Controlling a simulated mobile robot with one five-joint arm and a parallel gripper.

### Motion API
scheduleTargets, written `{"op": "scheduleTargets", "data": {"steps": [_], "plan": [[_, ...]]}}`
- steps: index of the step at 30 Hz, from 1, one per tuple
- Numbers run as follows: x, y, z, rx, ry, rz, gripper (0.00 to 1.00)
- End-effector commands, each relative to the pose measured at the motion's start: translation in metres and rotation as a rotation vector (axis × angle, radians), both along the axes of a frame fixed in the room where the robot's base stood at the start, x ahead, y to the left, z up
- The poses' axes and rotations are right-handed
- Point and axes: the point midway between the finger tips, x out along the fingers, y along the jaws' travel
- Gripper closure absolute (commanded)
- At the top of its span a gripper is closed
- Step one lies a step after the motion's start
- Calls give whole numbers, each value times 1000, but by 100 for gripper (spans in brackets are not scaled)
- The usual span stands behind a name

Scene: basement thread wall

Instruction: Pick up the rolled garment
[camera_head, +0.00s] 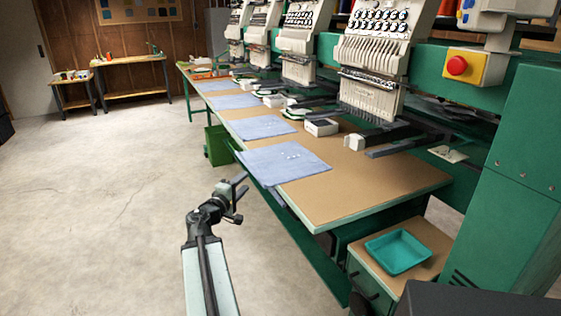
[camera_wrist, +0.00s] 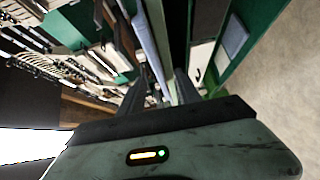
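I cannot make out a rolled garment in either view. Several flat light-blue cloths lie in a row along the brown machine table (camera_head: 345,200); the nearest cloth (camera_head: 285,162) is at its near left edge. My gripper (camera_head: 243,186) is beside that edge, just left of the nearest cloth. A pale blue strip (camera_wrist: 148,38) shows beyond the fingers, perhaps a cloth edge.
Embroidery heads (camera_head: 370,60) stand over the table's back. A teal tray (camera_head: 398,262) sits on a low cabinet at lower right. A green bin (camera_head: 217,146) stands beside the table. Wooden benches (camera_head: 133,72) are at the far wall. The concrete floor (camera_head: 100,200) at left is clear.

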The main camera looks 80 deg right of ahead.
Motion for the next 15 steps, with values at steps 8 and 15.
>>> {"op": "scheduleTargets", "data": {"steps": [8, 15], "plan": [[-15, -13, 7, -24, 38, -2, 60], [-20, -32, 6, -23, 36, 0, 60]]}}
